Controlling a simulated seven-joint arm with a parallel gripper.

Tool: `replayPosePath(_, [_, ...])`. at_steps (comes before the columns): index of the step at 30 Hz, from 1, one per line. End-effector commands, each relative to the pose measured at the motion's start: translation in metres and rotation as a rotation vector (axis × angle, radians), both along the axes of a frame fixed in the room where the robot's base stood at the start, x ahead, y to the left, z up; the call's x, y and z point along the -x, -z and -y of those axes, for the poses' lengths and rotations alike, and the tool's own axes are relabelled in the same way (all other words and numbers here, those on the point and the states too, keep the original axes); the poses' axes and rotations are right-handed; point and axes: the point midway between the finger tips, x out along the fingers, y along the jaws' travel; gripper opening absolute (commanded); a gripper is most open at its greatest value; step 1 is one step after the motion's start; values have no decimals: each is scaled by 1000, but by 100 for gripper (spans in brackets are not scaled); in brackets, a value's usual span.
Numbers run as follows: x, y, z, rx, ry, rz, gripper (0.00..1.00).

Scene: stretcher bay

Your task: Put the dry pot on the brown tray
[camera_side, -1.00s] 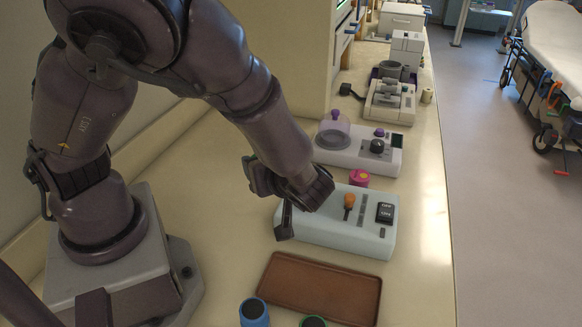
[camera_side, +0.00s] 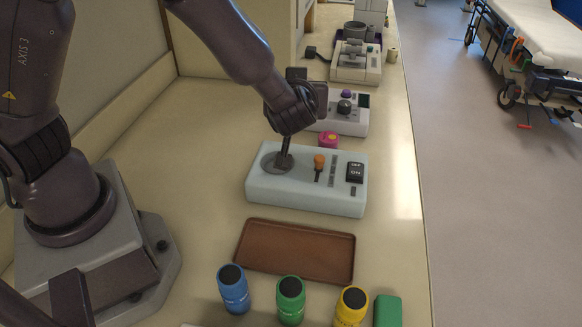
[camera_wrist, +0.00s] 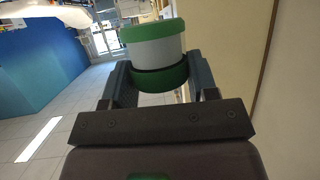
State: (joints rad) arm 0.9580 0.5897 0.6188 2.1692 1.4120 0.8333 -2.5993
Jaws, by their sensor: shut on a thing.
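In the wrist view a pot (camera_wrist: 155,54) with a green top, a pale middle and a dark green lower band is held between the two fingers of my gripper (camera_wrist: 160,88). The brown tray (camera_side: 296,252) lies empty in front of the machine. A blue pot (camera_side: 233,292), a green pot (camera_side: 290,303) and a yellow pot (camera_side: 350,309), all dark-topped, stand in front of the tray.
A green block (camera_side: 388,311) is at the front right. Bare counter lies left of the tray.

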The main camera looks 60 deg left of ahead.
Motion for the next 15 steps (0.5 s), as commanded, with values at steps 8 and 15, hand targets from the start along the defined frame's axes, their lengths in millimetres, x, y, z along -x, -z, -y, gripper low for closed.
replayPosePath(8, [59,20,0,22,-173,-27,26])
replayPosePath(15, [135,29,-18,13,-493,-21,26])
